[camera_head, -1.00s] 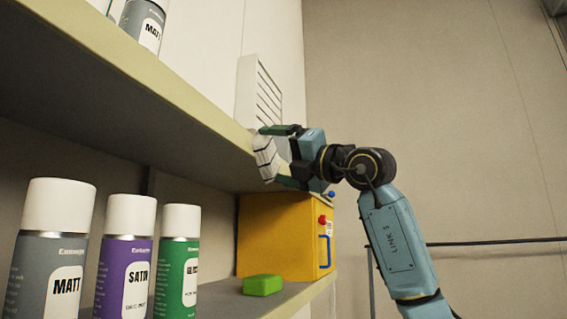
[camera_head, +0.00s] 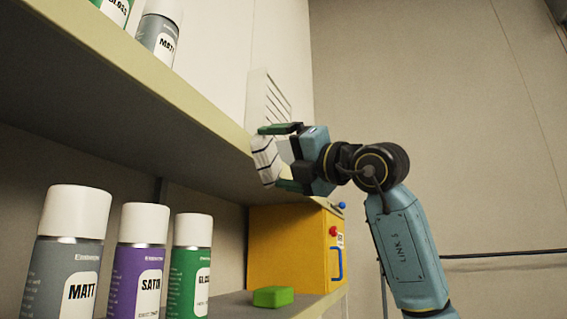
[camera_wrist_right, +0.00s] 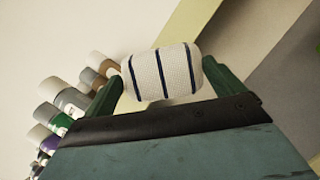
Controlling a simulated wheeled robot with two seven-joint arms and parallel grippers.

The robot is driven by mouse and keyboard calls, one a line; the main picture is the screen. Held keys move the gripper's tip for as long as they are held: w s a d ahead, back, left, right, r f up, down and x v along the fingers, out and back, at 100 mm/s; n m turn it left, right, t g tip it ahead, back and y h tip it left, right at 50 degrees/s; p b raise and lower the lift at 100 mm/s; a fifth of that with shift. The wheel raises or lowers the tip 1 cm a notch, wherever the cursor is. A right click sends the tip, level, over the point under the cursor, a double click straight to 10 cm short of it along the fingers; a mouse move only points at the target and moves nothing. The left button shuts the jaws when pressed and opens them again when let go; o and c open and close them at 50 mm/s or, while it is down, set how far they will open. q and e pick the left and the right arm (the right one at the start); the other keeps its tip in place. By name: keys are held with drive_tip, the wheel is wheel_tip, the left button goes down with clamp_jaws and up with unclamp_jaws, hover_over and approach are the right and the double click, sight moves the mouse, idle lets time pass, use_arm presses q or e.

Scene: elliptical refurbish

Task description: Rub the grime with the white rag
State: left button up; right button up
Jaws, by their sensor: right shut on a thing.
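The white rag (camera_head: 265,160) has dark stripes and is bunched into a roll. My right gripper (camera_head: 273,158) is shut on it at the edge of the upper shelf (camera_head: 150,100). In the right wrist view the rag (camera_wrist_right: 162,73) sits between the two green fingers of the right gripper (camera_wrist_right: 165,85). I cannot make out any grime in these views. Whether the rag touches the shelf edge is unclear. My left gripper is not in view.
A white slatted panel (camera_head: 268,100) stands behind the gripper. Spray cans (camera_head: 140,262) line the lower shelf at left, and more (camera_head: 158,35) stand above. A yellow box (camera_head: 290,245) and a green block (camera_head: 273,297) are below the gripper. The right side is open.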

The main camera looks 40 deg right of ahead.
drive_tip(key=shift+s+a, duration=0.3)
drive_tip(key=shift+a, duration=0.3)
drive_tip(key=shift+s+a, duration=0.3)
drive_tip(key=shift+a, duration=0.3)
drive_tip(key=s+d+b, duration=0.1)
drive_tip(key=s+d, duration=0.2)
drive_tip(key=s, duration=0.2)
drive_tip(key=shift+s, duration=0.15)
drive_tip(key=s, duration=0.1)
drive_tip(key=s+d, duration=0.1)
drive_tip(key=shift+s+d, duration=0.15)
drive_tip(key=shift+s, duration=0.2)
drive_tip(key=shift+w, duration=0.15)
